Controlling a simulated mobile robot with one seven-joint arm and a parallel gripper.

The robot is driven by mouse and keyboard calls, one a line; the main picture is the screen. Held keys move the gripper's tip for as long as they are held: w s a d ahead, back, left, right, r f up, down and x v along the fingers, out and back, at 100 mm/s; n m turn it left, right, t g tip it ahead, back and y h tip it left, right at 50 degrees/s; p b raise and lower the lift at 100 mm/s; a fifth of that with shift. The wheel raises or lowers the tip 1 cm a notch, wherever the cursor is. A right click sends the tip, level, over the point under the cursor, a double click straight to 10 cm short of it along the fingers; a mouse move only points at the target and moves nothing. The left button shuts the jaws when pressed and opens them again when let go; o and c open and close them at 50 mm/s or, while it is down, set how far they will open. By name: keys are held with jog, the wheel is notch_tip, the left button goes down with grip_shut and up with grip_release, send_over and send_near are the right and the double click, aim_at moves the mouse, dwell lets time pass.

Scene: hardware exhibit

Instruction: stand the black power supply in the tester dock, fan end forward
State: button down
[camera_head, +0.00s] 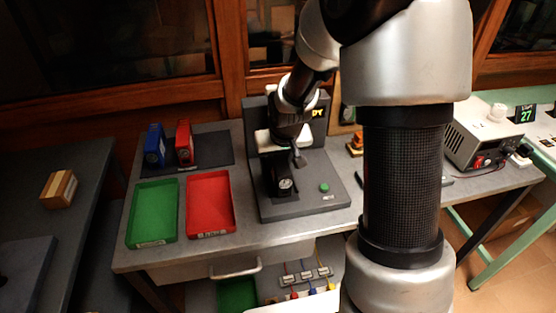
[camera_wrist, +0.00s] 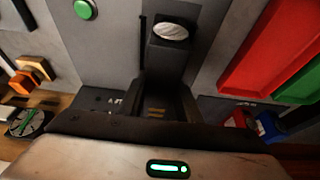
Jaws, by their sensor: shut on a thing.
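The black power supply (camera_head: 284,181) is upright on the grey base of the tester dock (camera_head: 300,204), left of its green button. Its round light fan face points to the front, toward the head camera. In the wrist view the power supply (camera_wrist: 173,55) shows with the pale fan disc at its far end. My gripper (camera_head: 291,163) reaches down from above and behind and is shut on the power supply. In the wrist view my gripper (camera_wrist: 164,98) has dark fingers either side of it. Its underside and exact seating are hidden.
A green tray (camera_head: 153,211) and a red tray (camera_head: 210,204) lie left of the dock. Blue (camera_head: 154,145) and red (camera_head: 184,142) units stand on a dark mat behind them. A bench instrument (camera_head: 478,134) is at the right. The tester's back panel rises behind my gripper.

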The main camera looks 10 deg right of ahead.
jog(key=shift+f, duration=0.2)
jog(key=c, duration=1.3)
grip_release()
